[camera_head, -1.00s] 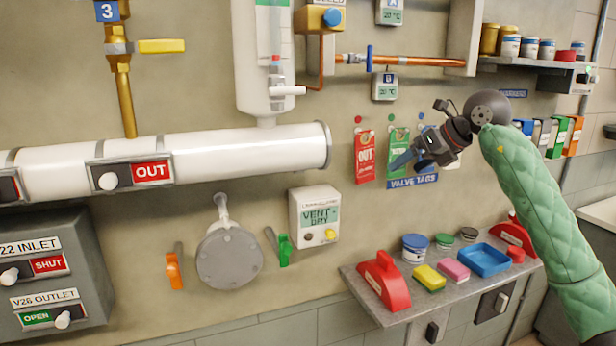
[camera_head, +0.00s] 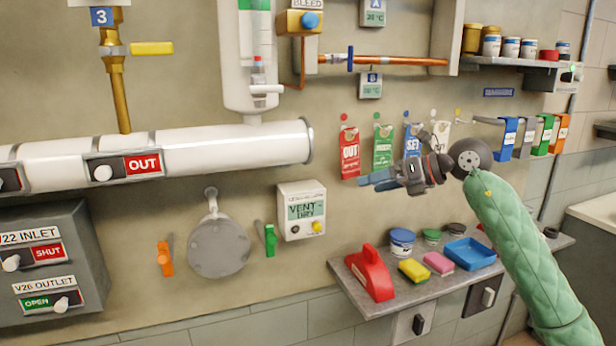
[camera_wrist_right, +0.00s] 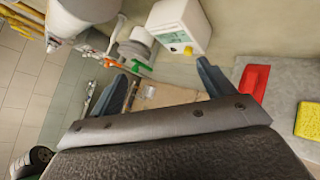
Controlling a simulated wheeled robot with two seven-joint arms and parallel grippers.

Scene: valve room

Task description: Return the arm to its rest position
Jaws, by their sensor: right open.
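My right arm, in a green quilted sleeve (camera_head: 525,255), comes in from the lower right in the head view. Its right gripper (camera_head: 368,183) points left in front of the wall, just below the hanging valve tags. The gripper is open and empty; in the right wrist view its two blue-grey fingers (camera_wrist_right: 162,88) stand wide apart with nothing between them. My left gripper is not in view.
Valve tags (camera_head: 383,147) hang behind. A white pipe (camera_head: 230,147) runs further left.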

